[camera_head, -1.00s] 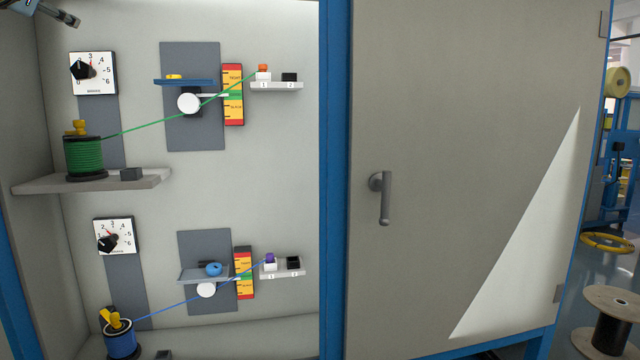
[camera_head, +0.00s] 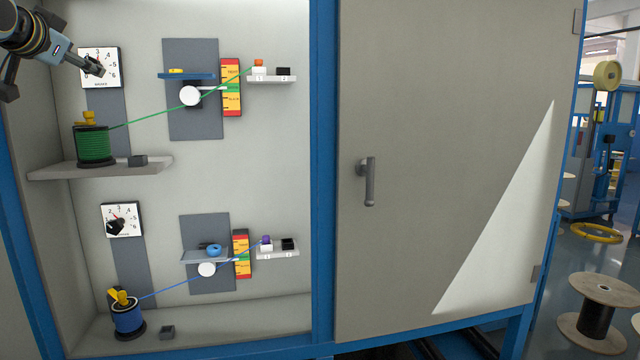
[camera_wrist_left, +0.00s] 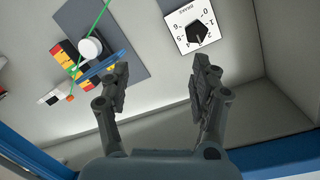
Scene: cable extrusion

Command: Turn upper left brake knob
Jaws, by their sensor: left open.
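The upper left brake dial is a white square plate (camera_head: 112,80) with numbers, on the cabinet's back wall. My right gripper is not in view.
Below the dial, a green cable spool (camera_head: 93,146) stands on a grey shelf (camera_head: 60,172). A green cable runs right past a white pulley (camera_head: 190,96). A lower brake dial (camera_head: 132,209) sits above a blue spool (camera_head: 128,320).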

